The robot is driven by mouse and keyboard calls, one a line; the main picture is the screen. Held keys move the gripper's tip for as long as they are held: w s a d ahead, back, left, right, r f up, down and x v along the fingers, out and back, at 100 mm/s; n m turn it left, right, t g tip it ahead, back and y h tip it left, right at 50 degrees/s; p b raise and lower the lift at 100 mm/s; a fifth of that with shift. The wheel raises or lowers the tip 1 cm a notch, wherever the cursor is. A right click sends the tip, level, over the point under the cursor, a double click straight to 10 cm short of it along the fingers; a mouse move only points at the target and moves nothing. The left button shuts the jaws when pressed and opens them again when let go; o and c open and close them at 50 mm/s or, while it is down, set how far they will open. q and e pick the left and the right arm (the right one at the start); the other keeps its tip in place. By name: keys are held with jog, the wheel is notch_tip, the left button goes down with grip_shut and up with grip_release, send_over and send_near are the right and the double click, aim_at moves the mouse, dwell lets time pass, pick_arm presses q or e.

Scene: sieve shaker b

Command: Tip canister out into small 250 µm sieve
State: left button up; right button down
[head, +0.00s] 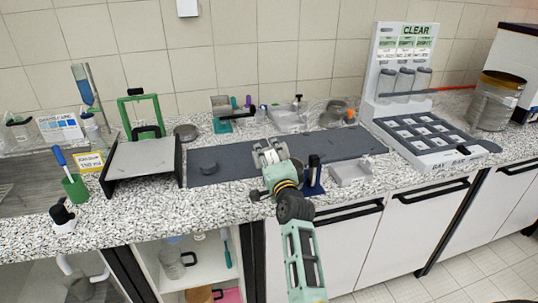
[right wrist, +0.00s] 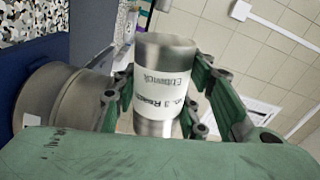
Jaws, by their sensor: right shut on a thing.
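My right gripper (head: 270,160) is over the dark mat near its middle. It is shut on a metal canister (right wrist: 165,85) with a white printed label, its fingers on both sides of it in the right wrist view. That view is turned sideways, so I cannot tell the canister's exact tilt. A wide grey metal round-walled vessel (right wrist: 62,100) lies close beside the gripper at the left of the wrist view. It may be a sieve, but no 250 µm marking is readable. My left gripper is not in view.
A blue stand (head: 313,180) and grey tray (head: 350,172) are close right of my gripper. A white rack (head: 400,55) and tray of compartments (head: 447,160) stand at right, a grey platform (head: 143,158) at left.

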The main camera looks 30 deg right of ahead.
jog(key=r+m+p, duration=0.2)
jog(key=m, duration=0.1)
jog(key=shift+s+d+r, duration=0.1)
jog(key=shift+d+r, duration=0.25)
jog(key=shift+d, duration=0.05)
jog(key=shift+d+r+m+p, duration=0.2)
jog(key=shift+m+p, duration=0.2)
jog(key=shift+m, duration=0.15)
jog(key=shift+d+r+m+p, duration=0.15)
jog(key=shift+m+p, duration=0.2)
jog(key=shift+m, duration=0.2)
jog(key=shift+s+r+n+p, duration=0.1)
jog(key=shift+r+n+p, duration=0.25)
jog(key=shift+n, duration=0.35)
notch_tip(320, 180, up, 4)
jog(key=n+p, duration=0.7)
jog(key=n, duration=0.8)
jog(key=shift+n+p, duration=0.4)
jog(key=shift+n, duration=0.8)
jog(key=shift+r+n, duration=0.1)
jog(key=shift+n, duration=1.1)
